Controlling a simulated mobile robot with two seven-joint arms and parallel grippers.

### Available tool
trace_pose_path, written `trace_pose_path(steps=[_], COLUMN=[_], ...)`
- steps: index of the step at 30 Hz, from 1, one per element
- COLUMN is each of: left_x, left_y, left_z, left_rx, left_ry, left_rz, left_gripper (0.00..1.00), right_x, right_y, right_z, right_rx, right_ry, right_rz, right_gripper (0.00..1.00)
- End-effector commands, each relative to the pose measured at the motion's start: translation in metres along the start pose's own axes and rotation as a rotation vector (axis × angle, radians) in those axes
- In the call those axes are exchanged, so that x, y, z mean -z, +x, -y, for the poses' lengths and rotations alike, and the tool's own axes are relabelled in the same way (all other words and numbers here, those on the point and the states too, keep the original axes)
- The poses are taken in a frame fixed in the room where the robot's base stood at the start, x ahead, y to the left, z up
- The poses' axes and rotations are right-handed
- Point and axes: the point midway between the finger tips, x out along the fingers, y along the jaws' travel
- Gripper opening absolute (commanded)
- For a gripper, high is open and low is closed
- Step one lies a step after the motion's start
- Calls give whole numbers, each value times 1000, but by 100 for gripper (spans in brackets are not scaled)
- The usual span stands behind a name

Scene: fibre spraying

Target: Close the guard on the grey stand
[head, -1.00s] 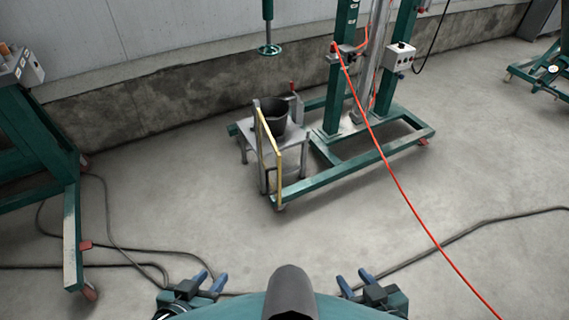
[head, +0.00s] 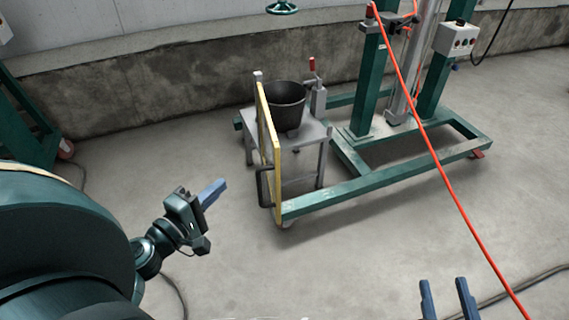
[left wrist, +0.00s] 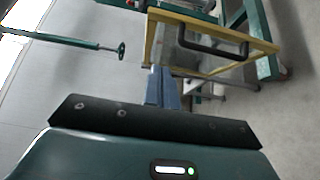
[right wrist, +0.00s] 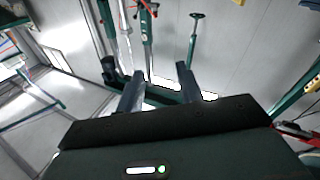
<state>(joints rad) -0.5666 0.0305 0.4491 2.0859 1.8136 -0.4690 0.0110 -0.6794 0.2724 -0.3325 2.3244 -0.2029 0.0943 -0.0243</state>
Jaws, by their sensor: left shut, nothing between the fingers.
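The grey stand (head: 313,134) is a small table with a black bucket (head: 288,98) on top. Its guard (head: 269,139) is a yellow-edged frame, seen nearly edge-on along the stand's left side. A black handle (head: 262,186) sticks out to the left from it. The left wrist view shows the guard's frame (left wrist: 225,31) and its handle (left wrist: 213,51) beyond the fingertips. My left gripper (head: 220,186) is shut and empty, left of the handle and apart from it. My right gripper (head: 444,284) is open and empty at the bottom right, far from the guard.
A green wheeled frame (head: 385,186) stands right of the stand, with a control box (head: 457,39). A red hose (head: 445,170) hangs from it across the right side. A concrete wall (head: 150,95) runs behind. Floor left of the guard is clear.

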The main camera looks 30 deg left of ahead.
Motion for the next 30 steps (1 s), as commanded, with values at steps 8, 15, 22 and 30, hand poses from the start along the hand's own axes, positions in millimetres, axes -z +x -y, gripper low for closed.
trace_pose_path(steps=[8, 15, 22, 30], left_x=[1, 1, -16, -27], left_y=[34, 87, 117, 128], left_z=[-5, -5, -4, -2], left_rx=[-8, -7, -5, -4], left_ry=[-7, -6, -7, -6], left_rz=[0, -2, -2, -3], left_gripper=[0, 0, 0, 0], right_x=[3, 1, -1, -3], right_y=[1, 0, -1, -2], right_z=[-4, -9, -12, -12], right_rx=[-9, -20, -24, -25], right_ry=[12, 37, 56, 65], right_rz=[43, 119, 180, 208], right_gripper=[36, 36, 36, 36])
